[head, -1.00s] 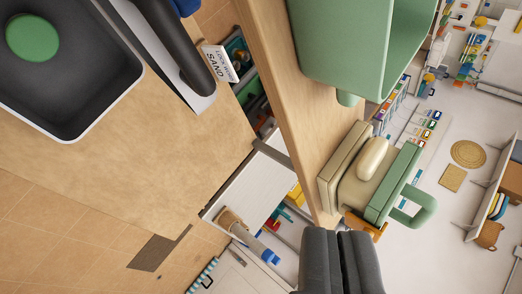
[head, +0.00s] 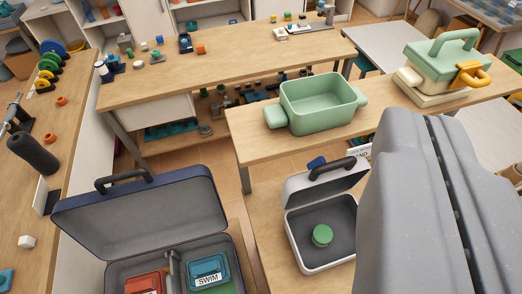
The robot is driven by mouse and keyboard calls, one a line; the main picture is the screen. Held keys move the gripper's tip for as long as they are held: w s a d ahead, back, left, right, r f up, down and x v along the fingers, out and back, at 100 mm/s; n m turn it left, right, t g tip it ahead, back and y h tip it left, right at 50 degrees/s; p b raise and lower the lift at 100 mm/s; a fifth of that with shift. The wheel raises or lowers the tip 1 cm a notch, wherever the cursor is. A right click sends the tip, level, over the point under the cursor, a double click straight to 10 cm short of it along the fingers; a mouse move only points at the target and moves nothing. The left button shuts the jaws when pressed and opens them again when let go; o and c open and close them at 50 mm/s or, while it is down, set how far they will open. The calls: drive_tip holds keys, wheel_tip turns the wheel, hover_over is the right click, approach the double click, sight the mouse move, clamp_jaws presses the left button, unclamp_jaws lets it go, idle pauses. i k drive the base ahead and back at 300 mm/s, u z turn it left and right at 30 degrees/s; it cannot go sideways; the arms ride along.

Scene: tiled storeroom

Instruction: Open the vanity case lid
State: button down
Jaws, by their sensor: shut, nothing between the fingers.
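A small white case (head: 302,264) with a dark grey lining, which looks like the vanity case, stands at the lower middle, left of my gripper. Its lid (head: 311,185) is raised at the back, with a black handle (head: 332,168) on top. A green round object (head: 322,236) lies inside. My gripper (head: 422,116) is large at the right, its two grey fingers shut together with nothing between them. It looks apart from the case and hides the area right of it.
A larger navy case (head: 145,215) stands open at the lower left, holding a SWIM box (head: 208,272). A green bin (head: 318,104) and a green-lidded case (head: 440,65) stand on the wooden bench behind. A black cylinder (head: 33,152) is on the left bench.

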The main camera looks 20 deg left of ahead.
sight(325, 181)
drive_tip(key=u, duration=1.55)
drive_tip(key=k, duration=1.15)
drive_tip(key=z, duration=1.6)
drive_tip(key=i, duration=1.05)
drive_tip(key=u, duration=0.05)
